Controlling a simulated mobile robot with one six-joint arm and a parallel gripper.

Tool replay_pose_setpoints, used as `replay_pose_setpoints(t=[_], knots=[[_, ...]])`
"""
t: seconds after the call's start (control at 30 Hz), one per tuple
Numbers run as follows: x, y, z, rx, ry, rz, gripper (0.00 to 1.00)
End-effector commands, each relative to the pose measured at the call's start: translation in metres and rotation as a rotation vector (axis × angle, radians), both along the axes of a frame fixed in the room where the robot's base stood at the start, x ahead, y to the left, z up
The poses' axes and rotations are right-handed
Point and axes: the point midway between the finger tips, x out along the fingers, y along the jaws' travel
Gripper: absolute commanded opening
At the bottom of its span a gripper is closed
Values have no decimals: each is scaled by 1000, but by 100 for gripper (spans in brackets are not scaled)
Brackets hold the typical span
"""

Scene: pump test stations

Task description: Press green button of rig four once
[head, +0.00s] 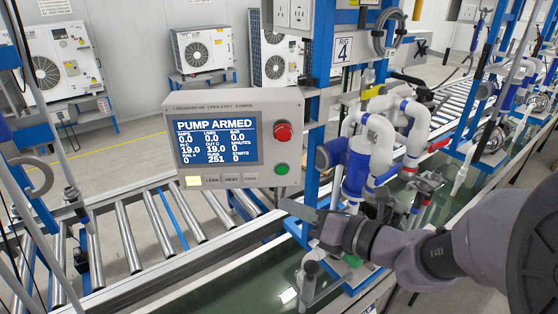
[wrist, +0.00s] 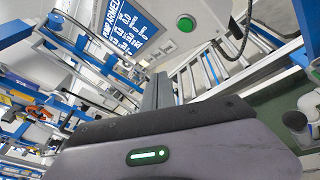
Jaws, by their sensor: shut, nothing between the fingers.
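The control box of rig four (head: 240,104) hangs beside a blue post with a "RIG 4" sign (head: 342,49). Its screen (head: 218,143) reads "PUMP ARMED". The green button (head: 282,168) is at the lower right of the box face, below a red knob (head: 284,131). My gripper (head: 284,204) is shut and empty, its fingertips just below the green button in the head view. In the wrist view the green button (wrist: 185,23) shows beyond and to the right of the fingertips (wrist: 160,77), with a visible gap. I see no contact.
Small keys (head: 230,179) line the bottom of the box, the leftmost lit yellow. White and blue pump piping (head: 375,140) stands right of the post, close to my arm. A roller conveyor (head: 130,235) runs behind, and a water tank (head: 260,280) lies below.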

Motion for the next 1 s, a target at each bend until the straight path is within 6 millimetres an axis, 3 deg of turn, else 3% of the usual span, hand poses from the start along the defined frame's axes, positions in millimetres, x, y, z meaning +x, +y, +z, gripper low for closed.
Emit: replay_pose_setpoints(t=[0.6, 1.0], knots=[[78, 2, 2, -1, -1, 2, 0], [85, 2, 0, -2, -2, 2, 0]])
